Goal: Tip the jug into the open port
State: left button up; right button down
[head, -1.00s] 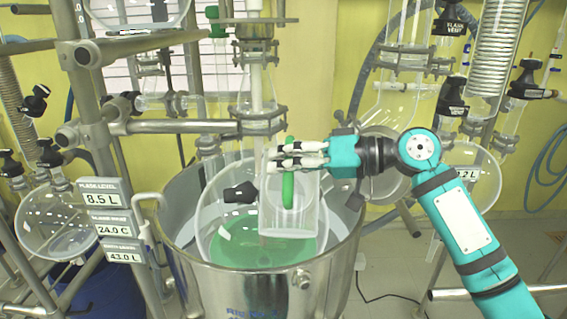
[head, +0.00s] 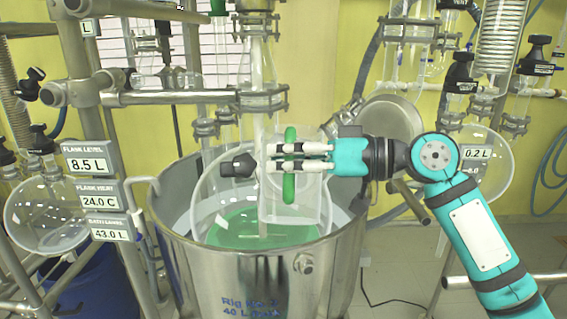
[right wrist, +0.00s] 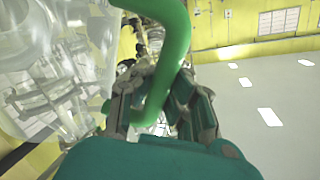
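The clear jug (head: 318,208) hangs in front of the glass flask (head: 212,205), above the green liquid (head: 235,232) as seen in the head view. Its green handle (head: 289,188) stands about upright. My right gripper (head: 285,158) comes from the right with its fingers across the handle, shut on it. In the right wrist view the green handle (right wrist: 172,50) passes between the fingers (right wrist: 160,105), and the clear body (right wrist: 60,60) lies to the left. I cannot clearly make out the open port; glass overlaps there. My left gripper is not in view.
The flask sits in a steel bath vessel (head: 235,280). A black-capped fitting (head: 238,166) is left of the jug. A vertical glass tube (head: 258,90) and metal clamps (head: 262,101) stand behind. Level signs (head: 88,160) are on the left. Glassware with black valves (head: 458,75) fills the right.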

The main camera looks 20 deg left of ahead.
aim_at(284, 183)
jog(key=shift+s+f+n+t+y+b, duration=0.2)
jog(key=shift+f+n+b, duration=0.6)
jog(key=shift+f+b, duration=1.1)
jog(key=shift+s+f+n+t+y+b, duration=0.15)
jog(key=shift+f+n+b, duration=0.65)
jog(key=shift+f+b, duration=1.05)
jog(key=shift+w+r+b, duration=0.15)
jog(key=shift+r+b, duration=0.4)
jog(key=shift+b, duration=0.05)
jog(key=shift+w+a+r+n+y, duration=0.1)
jog(key=shift+w+r+n+y, duration=0.15)
jog(key=shift+r+n, duration=0.35)
jog(key=shift+w+r+n+y, duration=0.1)
jog(key=shift+w+r+n, duration=0.1)
jog(key=shift+r+n, duration=0.4)
jog(key=shift+f, duration=0.25)
